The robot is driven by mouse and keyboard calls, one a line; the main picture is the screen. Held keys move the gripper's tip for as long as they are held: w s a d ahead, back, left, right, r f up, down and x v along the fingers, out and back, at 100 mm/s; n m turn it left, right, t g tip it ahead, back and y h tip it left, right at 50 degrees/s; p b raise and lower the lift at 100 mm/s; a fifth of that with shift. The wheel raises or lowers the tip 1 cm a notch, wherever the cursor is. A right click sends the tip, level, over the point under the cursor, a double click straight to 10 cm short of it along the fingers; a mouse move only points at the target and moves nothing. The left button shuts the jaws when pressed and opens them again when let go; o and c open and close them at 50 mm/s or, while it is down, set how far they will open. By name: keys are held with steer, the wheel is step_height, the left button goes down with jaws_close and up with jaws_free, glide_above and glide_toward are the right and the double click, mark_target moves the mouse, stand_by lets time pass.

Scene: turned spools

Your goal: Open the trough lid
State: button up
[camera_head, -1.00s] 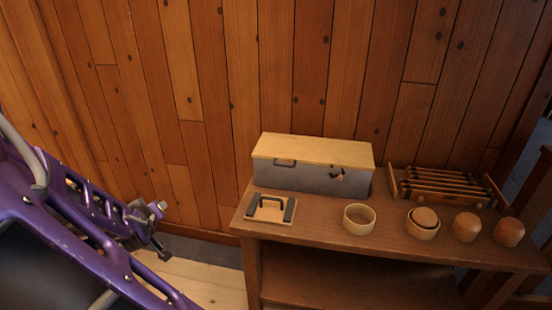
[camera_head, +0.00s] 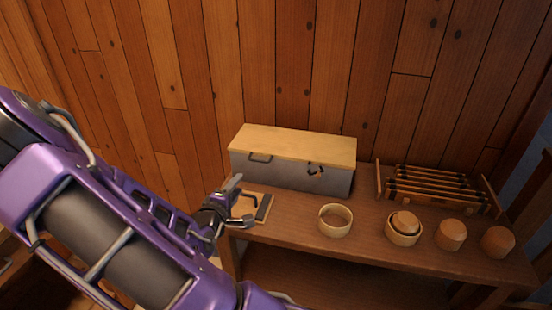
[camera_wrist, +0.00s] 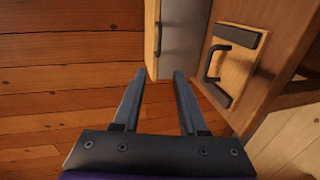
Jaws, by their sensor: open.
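The trough (camera_head: 290,176) is a long grey box at the back of the table, against the plank wall. Its pale wooden lid (camera_head: 295,143) lies flat on top, closed. A dark handle (camera_head: 260,158) shows at the front left under the lid edge. In the wrist view the trough's grey side (camera_wrist: 184,40), the lid's edge (camera_wrist: 152,40) and the handle (camera_wrist: 158,40) show beyond the fingers. My gripper (camera_wrist: 158,75) is open with nothing between its fingers. In the head view my gripper (camera_head: 232,186) is at the table's left end, short of the trough.
A wooden plate with a dark handle (camera_head: 250,206) lies in front of the trough, close to my gripper; it also shows in the wrist view (camera_wrist: 230,68). To the right are an empty ring bowl (camera_head: 335,221), a bowl holding a rounded piece (camera_head: 404,229), two rounded wooden pieces (camera_head: 451,235) and a slatted rack (camera_head: 437,187).

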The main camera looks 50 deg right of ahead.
mark_target(259, 161)
steer(key=x, duration=0.6)
steer(key=b+x, duration=0.1)
steer(key=x, duration=0.4)
steer(key=s+b+x, duration=0.1)
steer(key=x, duration=0.5)
steer(key=shift+w+d, duration=0.25)
steer(key=shift+d, duration=0.35)
steer(key=shift+c, duration=0.4)
jaws_close()
